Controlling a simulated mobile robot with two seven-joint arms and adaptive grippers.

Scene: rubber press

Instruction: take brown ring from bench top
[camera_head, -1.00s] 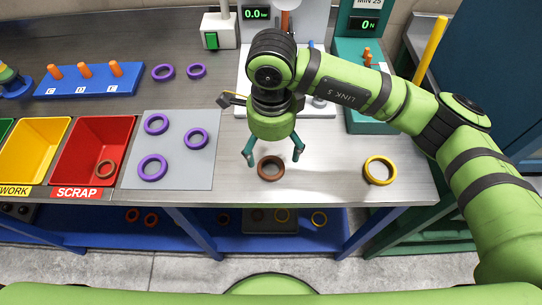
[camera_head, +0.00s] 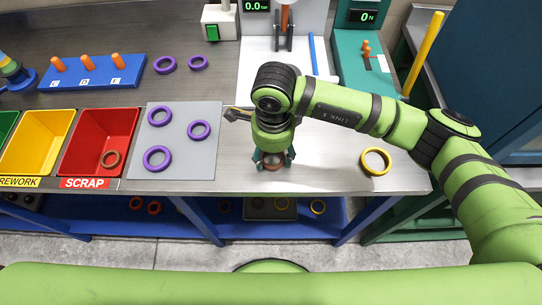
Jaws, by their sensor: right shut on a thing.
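The brown ring (camera_head: 273,165) is on the bench top (camera_head: 320,180) near its front edge. My right gripper (camera_head: 273,160) has come down over it and is shut on it. The gripper body and fingers hide much of the ring. I cannot tell whether the ring still touches the bench. My left gripper is not in view.
A yellow ring (camera_head: 375,161) lies to the right. A grey mat (camera_head: 182,170) with purple rings, a red scrap bin (camera_head: 94,145) holding a brown ring, and a yellow bin (camera_head: 38,140) are to the left. A blue peg board (camera_head: 95,75) stands behind the bins.

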